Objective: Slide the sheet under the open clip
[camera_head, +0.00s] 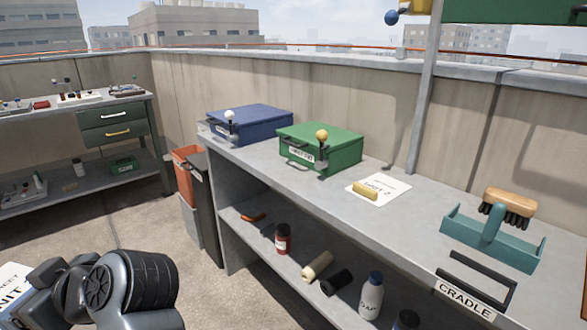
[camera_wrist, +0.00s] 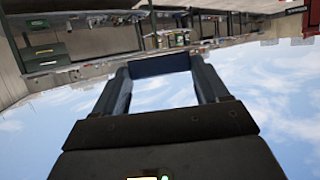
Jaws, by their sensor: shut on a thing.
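A white sheet (camera_head: 12,288) with black lettering ending in "NIT" shows at the lower left edge of the head view, partly cut off by the frame. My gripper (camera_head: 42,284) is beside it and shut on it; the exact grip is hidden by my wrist. In the wrist view my gripper (camera_wrist: 160,66) shows its fingers against sky, and the sheet cannot be made out. No open clip can be identified for certain. Ball-topped levers stand at the fronts of the blue box (camera_head: 252,122) and the green box (camera_head: 325,146).
The grey bench (camera_head: 300,190) also bears a white card (camera_head: 392,188) with a yellow block, and a teal caddy (camera_head: 490,238) with a brush. A black cradle (camera_head: 478,278) is at its front edge. Bottles lie and stand on the shelf below. Bins (camera_head: 190,180) stand at the bench end.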

